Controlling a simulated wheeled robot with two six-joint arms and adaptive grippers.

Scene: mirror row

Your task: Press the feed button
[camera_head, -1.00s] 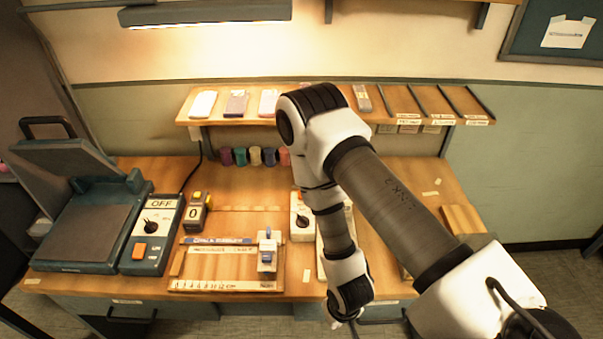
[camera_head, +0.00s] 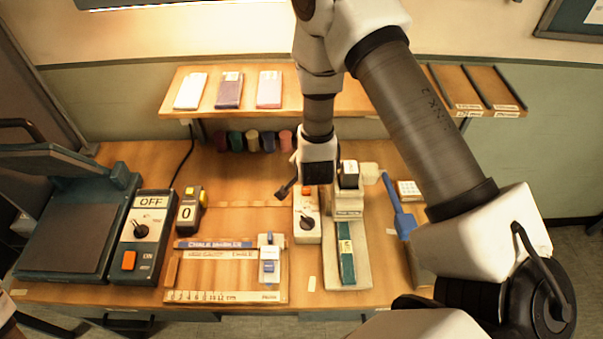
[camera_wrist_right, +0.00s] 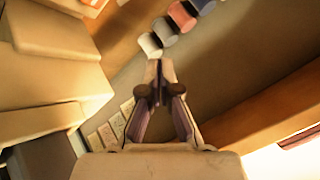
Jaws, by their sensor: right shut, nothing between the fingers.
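A small white control box (camera_head: 307,222) with a black knob stands mid-bench, with an orange-red button (camera_head: 306,190) at its far end. I cannot read a feed label on it. Another box (camera_head: 146,235), marked OFF, stands further left with a black knob and an orange button (camera_head: 129,260). My right gripper (camera_head: 284,192) hangs beside the white box's far end, just left of its button; I cannot tell whether it touches. In the right wrist view its fingers (camera_wrist_right: 159,66) are together and empty. My left gripper is out of view.
A beige machine (camera_head: 361,265) with a green strip stands right of the white box, with a blue tool (camera_head: 401,215) beyond. Coloured jars (camera_head: 252,141) line the back below a shelf (camera_head: 177,106). A ruled wooden board (camera_head: 192,282) lies left of the box.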

